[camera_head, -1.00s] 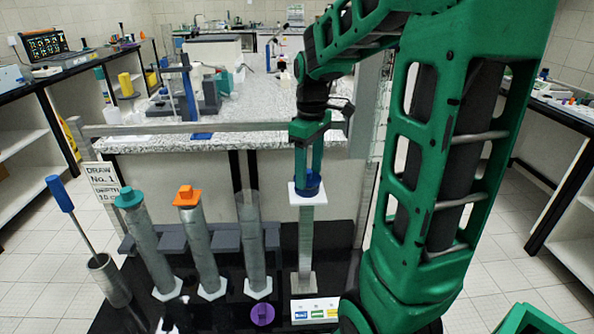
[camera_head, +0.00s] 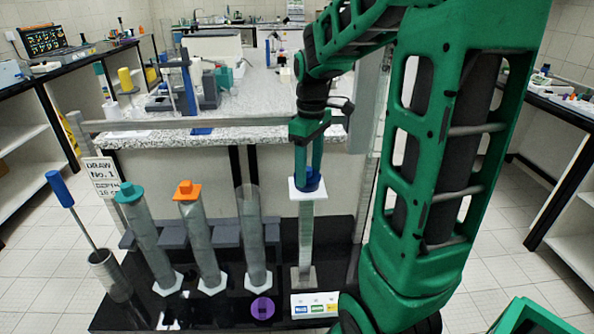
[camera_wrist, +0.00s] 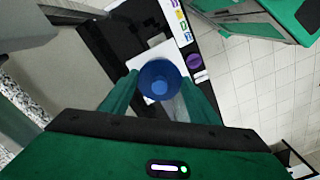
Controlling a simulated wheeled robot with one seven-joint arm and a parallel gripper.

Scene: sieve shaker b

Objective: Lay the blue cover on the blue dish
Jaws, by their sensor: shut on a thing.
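My gripper (camera_head: 309,182) points down over the white top plate (camera_head: 294,189) of a square post. It is shut on a round blue piece, which I take as the blue cover (camera_wrist: 160,76), with a lighter knob at its middle. The cover also shows between the fingers in the head view (camera_head: 313,184). In the wrist view it lies over the white plate (camera_wrist: 142,62). No separate blue dish can be told apart; whether one is under the cover is hidden. I cannot tell whether the cover touches what is below.
To the left stand a teal-capped tube (camera_head: 142,230), an orange-capped tube (camera_head: 198,235) and a clear-topped tube (camera_head: 252,240). A purple piece (camera_head: 262,308) lies in front. A blue-handled rod (camera_head: 60,187) leans in a grey cup (camera_head: 103,270). A label card (camera_head: 314,305) lies before the post.

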